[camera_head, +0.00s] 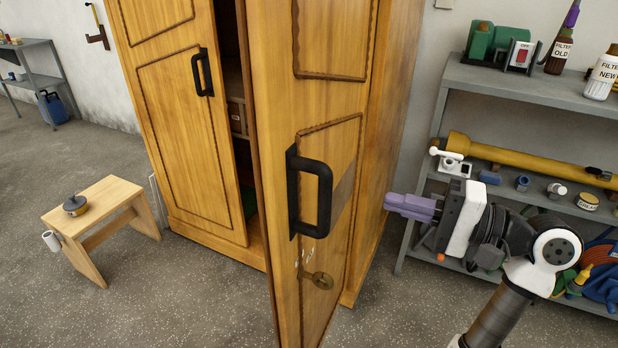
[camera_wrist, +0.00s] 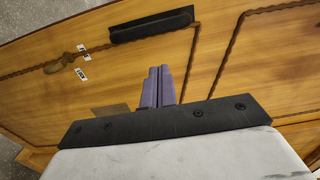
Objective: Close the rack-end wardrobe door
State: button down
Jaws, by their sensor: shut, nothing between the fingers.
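The wooden wardrobe's right door (camera_head: 340,110), on the side of the metal rack, stands wide open toward me. My gripper (camera_head: 398,206) has purple fingers, shut and empty, pointing at the door's outer face from the right. The fingers (camera_wrist: 158,72) appear below the handle in the wrist view. I cannot tell whether they touch the door.
The wardrobe's left door (camera_head: 190,120) looks shut. A grey metal rack (camera_head: 540,90) with bottles and parts stands at the right, close to my arm. A small wooden stool (camera_head: 95,205) stands at the left. The floor (camera_head: 190,300) before the wardrobe is clear.

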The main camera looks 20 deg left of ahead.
jog(key=p, duration=0.3)
send_near(301, 178)
jog(key=a, duration=0.5)
jog(key=shift+a+r, duration=0.1)
jog(key=shift+a, duration=0.85)
